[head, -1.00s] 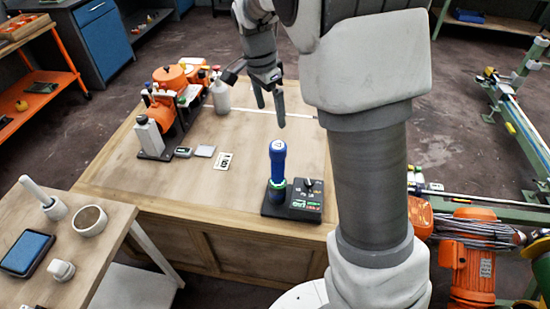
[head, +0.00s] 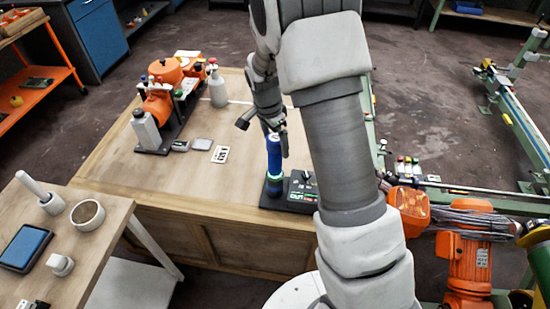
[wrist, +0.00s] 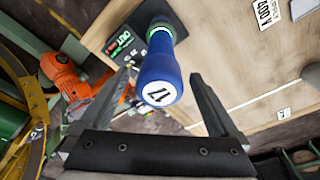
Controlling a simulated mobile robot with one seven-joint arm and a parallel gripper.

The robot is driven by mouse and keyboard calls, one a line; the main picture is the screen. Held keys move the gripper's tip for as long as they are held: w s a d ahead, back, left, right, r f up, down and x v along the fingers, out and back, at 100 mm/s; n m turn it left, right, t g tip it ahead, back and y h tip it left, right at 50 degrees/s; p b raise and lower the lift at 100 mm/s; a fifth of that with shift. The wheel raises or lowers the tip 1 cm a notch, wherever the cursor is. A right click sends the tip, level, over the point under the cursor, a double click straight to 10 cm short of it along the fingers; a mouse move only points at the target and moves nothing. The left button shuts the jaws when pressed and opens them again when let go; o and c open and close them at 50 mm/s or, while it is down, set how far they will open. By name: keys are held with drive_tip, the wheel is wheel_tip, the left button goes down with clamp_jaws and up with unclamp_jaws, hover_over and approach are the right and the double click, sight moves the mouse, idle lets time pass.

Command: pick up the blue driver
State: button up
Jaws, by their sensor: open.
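The blue driver (head: 274,158) stands upright in a black base (head: 299,193) near the front edge of the wooden table. It has a white numbered cap and a green ring low down. In the wrist view the driver (wrist: 162,62) points its cap at the camera, between the two fingers and a little beyond them. My gripper (head: 277,140) is at the driver's top in the head view, and its fingers partly hide the driver there. In the wrist view my gripper (wrist: 162,85) is open, with a finger on each side of the driver and gaps on both sides.
Orange equipment (head: 160,105) and a grey bottle (head: 217,86) stand at the table's back left. A white label card (head: 220,154) lies left of the driver. Orange motors (head: 470,262) and green rails lie to the right.

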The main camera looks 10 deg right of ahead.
drive_tip(key=shift+d+f, duration=0.15)
drive_tip(key=shift+f, duration=1.05)
drive_tip(key=shift+w, duration=0.1)
clamp_jaws()
